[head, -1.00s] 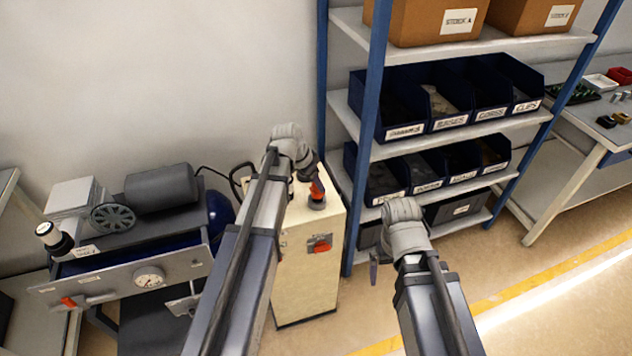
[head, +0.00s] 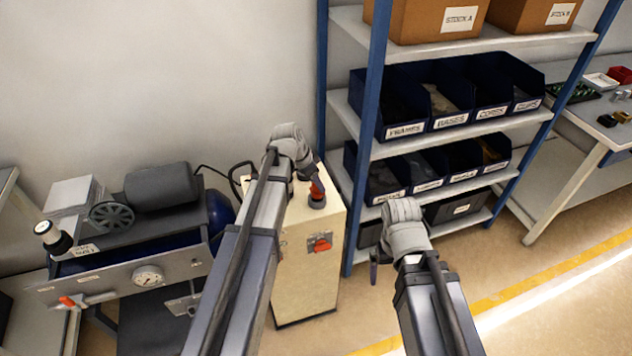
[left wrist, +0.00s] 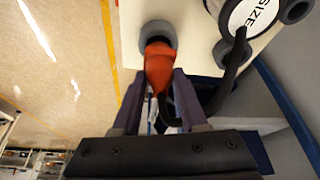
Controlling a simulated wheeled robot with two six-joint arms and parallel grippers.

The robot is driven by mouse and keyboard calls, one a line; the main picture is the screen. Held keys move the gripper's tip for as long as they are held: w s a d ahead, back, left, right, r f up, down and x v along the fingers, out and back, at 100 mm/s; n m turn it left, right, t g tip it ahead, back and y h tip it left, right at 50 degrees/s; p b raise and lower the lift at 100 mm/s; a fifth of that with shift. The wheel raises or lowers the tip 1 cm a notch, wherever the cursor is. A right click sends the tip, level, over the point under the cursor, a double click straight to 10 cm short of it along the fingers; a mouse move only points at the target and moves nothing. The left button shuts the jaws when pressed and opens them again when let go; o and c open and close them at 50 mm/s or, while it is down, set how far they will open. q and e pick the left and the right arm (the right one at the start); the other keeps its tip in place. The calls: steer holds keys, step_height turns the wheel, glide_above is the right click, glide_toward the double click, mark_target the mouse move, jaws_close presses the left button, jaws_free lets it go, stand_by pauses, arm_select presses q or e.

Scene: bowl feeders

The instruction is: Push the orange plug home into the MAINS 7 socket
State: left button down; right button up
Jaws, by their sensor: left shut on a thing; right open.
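The orange plug (head: 317,189) stands at the grey round socket (head: 317,202) on top of the cream cabinet. In the left wrist view the plug (left wrist: 158,66) has its front end inside the ring of the grey socket (left wrist: 158,33); how deep it sits I cannot tell. My left gripper (left wrist: 160,88) is shut on the plug, one finger on each side. In the head view my left gripper (head: 312,178) is partly hidden by its own wrist. My right gripper (head: 376,264) is open and empty, in front of the shelf. No MAINS 7 label is readable.
The cream cabinet (head: 305,275) has a red switch (head: 320,243) on its front. A black cable (left wrist: 222,90) runs beside the plug. A compressor (head: 160,187) stands left; a blue shelf with bins (head: 405,130) stands close right.

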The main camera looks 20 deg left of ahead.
arm_select(q)
steer(key=shift+f+b, duration=0.95)
steer(key=shift+f, duration=0.1)
stand_by(0.4)
steer(key=shift+c, duration=0.8)
jaws_free()
steer(key=shift+r, duration=0.1)
steer(key=p+v, duration=0.6)
steer(key=v, duration=0.1)
steer(key=shift+p, duration=0.4)
steer(key=shift+w+d, duration=0.1)
steer(key=shift+d, duration=0.05)
steer(key=shift+r, duration=0.1)
